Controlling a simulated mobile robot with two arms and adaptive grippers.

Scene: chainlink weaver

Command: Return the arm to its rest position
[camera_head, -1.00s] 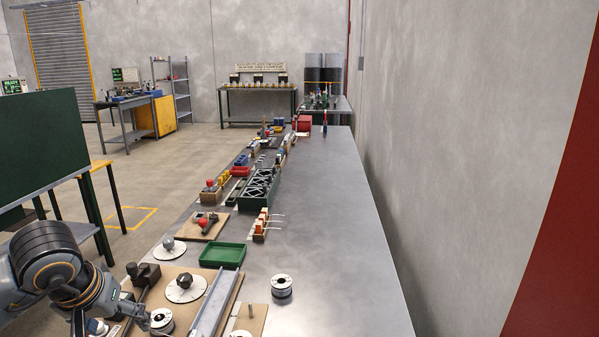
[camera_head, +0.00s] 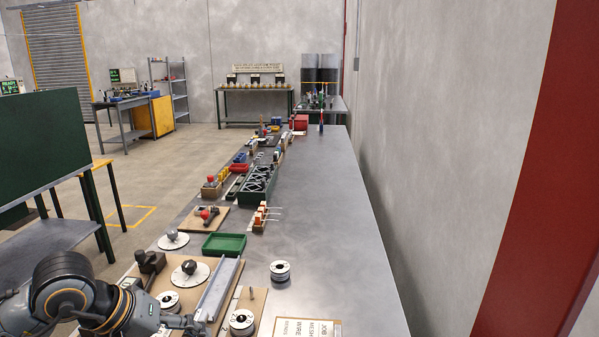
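My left arm reaches in from the lower left corner over the near end of the long metal workbench (camera_head: 330,230). Its wrist is bent, and my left gripper (camera_head: 190,325) is at the bottom edge, low beside the wooden fixture board (camera_head: 142,272). The fingers are small and partly cut off, so I cannot tell whether they are open or shut. I see nothing clearly held. My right gripper is not in view.
Near the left arm are a metal rail (camera_head: 218,290), round dials (camera_head: 190,270), a spool (camera_head: 280,271) and a job card (camera_head: 306,328). A green tray (camera_head: 224,245) lies beyond. The bench's right side is clear, beside the wall.

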